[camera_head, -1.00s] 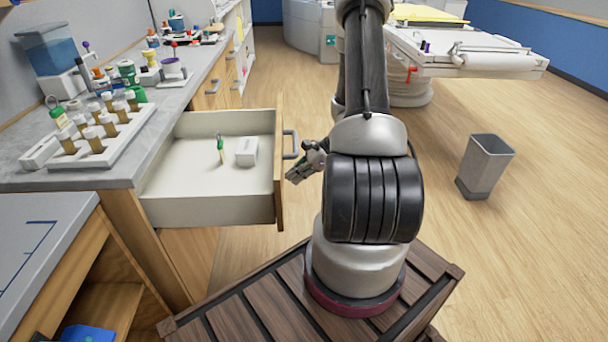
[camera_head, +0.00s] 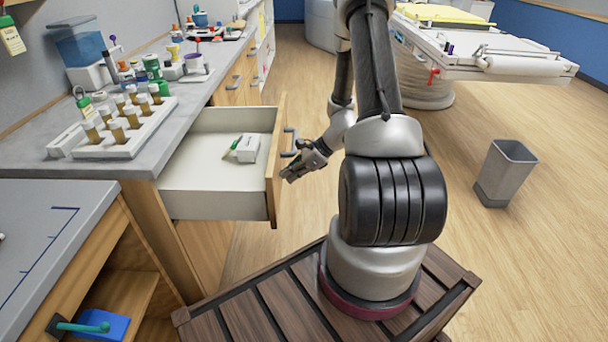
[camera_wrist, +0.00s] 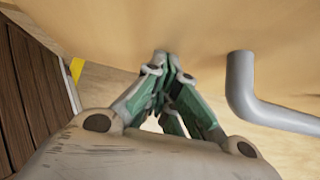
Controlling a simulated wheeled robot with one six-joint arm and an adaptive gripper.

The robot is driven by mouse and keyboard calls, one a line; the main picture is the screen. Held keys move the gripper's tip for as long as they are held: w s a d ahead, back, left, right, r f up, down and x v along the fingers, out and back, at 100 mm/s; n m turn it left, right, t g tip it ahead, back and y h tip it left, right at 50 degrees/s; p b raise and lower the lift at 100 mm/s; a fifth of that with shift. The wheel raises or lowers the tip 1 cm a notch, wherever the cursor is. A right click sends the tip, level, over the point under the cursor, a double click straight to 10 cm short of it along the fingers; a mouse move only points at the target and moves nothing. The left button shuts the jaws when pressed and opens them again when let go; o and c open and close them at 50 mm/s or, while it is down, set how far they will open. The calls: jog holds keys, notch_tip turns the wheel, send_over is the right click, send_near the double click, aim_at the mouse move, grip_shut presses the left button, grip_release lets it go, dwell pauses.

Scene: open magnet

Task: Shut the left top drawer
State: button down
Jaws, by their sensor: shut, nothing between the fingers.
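The left top drawer (camera_head: 215,205) stands pulled out from the counter in the head view, with a white inside and a wooden front. Inside it lie a small white box (camera_head: 247,148) and a small green-capped item (camera_head: 232,147) leaning against the box. The drawer's grey handle (camera_head: 290,140) is on its front and also shows in the wrist view (camera_wrist: 243,90). My gripper (camera_head: 287,176) is shut and empty at the outer face of the drawer front, beside the handle. In the wrist view its fingertips (camera_wrist: 166,62) meet close to the wooden face; whether they touch it is unclear.
The grey counter (camera_head: 110,170) holds a white rack (camera_head: 125,150) of capped vials and other bottles. A lower desk (camera_head: 50,225) is at the left front. A grey bin (camera_head: 505,170) stands on the right. The floor beyond the drawer is open.

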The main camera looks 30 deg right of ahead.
jog(key=w+a, duration=0.5)
jog(key=a, duration=0.3)
jog(key=w+a, duration=0.6)
jog(key=a, duration=0.3)
jog(key=w+a, duration=0.6)
jog(key=a, duration=0.3)
jog(key=shift+w, duration=0.25)
jog(key=shift+w+a, duration=0.35)
jog(key=shift+a, duration=0.1)
jog(key=shift+w+a+r, duration=0.1)
